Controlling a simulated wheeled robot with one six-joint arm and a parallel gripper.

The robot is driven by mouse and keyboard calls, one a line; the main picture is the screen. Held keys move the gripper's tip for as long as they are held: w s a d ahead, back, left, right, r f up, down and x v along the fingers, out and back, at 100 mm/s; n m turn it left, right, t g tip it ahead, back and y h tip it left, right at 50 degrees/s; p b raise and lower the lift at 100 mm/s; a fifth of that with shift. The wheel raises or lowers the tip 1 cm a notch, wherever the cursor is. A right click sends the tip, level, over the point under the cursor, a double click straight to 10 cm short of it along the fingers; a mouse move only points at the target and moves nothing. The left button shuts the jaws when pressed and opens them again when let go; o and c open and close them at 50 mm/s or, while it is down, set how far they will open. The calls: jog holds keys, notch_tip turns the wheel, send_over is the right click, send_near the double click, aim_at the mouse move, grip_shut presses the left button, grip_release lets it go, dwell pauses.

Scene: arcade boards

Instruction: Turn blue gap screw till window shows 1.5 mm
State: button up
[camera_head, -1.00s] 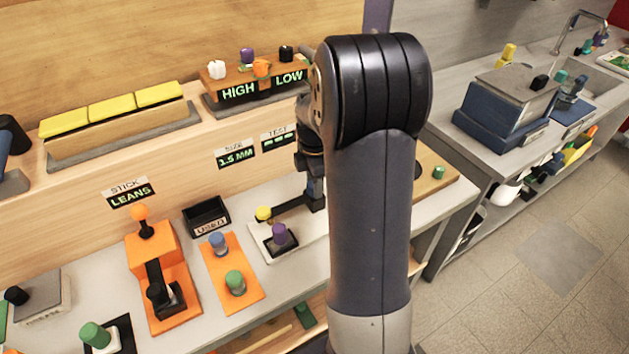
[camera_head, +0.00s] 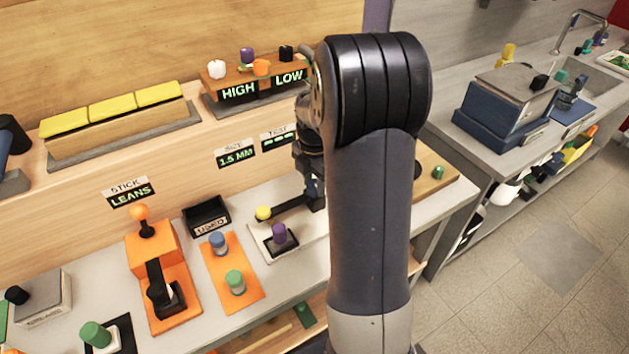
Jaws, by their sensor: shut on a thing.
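The size window (camera_head: 236,157) on the wooden upright panel reads 1.5 MM in green. My gripper (camera_head: 315,192) is partly hidden behind my own arm. It points down at the right end of a black lever with a yellow ball (camera_head: 263,212), over a white plate (camera_head: 262,240). It is shut on a small dark-bluish part there, which I take for the blue gap screw; the fingers and arm hide most of it. A separate blue-topped peg (camera_head: 217,241) stands on an orange plate, away from my gripper.
A second window (camera_head: 279,138) shows green dashes. A black tray (camera_head: 206,216) and an orange joystick unit (camera_head: 155,265) are further left. A green peg (camera_head: 439,172) on a wooden board is to the right.

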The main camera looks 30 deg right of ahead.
aim_at(314, 183)
jog(key=o, duration=1)
notch_tip(314, 183, up, 11)
jog(key=shift+f, duration=0.1)
notch_tip(314, 183, down, 11)
jog(key=shift+r, duration=0.1)
dwell(0.6)
